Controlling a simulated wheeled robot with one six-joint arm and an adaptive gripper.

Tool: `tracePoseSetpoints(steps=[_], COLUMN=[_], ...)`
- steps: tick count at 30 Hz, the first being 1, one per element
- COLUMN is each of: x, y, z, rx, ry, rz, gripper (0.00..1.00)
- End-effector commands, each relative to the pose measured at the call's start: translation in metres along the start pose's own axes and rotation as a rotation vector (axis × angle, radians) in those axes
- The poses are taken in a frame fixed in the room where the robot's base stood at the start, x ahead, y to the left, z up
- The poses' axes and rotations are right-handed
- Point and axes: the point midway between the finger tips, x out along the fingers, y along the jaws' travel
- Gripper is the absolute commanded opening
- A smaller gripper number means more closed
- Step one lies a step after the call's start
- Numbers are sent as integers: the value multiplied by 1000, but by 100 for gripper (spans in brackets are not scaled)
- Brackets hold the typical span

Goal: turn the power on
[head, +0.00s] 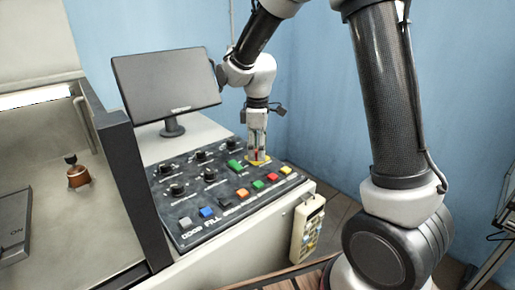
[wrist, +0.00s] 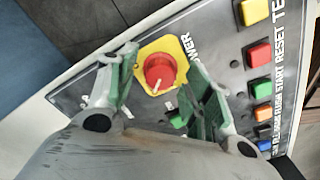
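A red rotary power switch (wrist: 160,71) sits on a square yellow plate (wrist: 178,50) beside the printed word POWER in the wrist view. A white mark line shows on the knob. In the head view only part of the yellow plate (head: 262,160) shows, at the far end of the dark control panel (head: 215,205); the gripper covers much of it. My gripper (wrist: 163,88) is open, with one green-padded finger on each side of the red knob. It is above the panel; I cannot tell whether either finger touches the knob.
Coloured buttons, including a yellow one (wrist: 255,11) and a red one (wrist: 258,54), line the panel near the switch. Black knobs (head: 178,189) and a monitor (head: 167,82) stand left of my gripper. A handheld pendant (head: 306,228) hangs on the bench side.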

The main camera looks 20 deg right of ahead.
Motion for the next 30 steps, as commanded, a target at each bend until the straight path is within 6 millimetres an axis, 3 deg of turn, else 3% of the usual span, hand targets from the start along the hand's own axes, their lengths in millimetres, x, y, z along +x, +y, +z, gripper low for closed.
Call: tracePoseSetpoints(steps=[1, 8, 20, 30], x=[0, 0, 0, -1], y=[0, 0, 0, 0], z=[0, 0, 0, 0], rx=[0, 0, 57, 306], ry=[0, 0, 0, 0], rz=[0, 0, 0, 0], gripper=[44, 4, 4, 4])
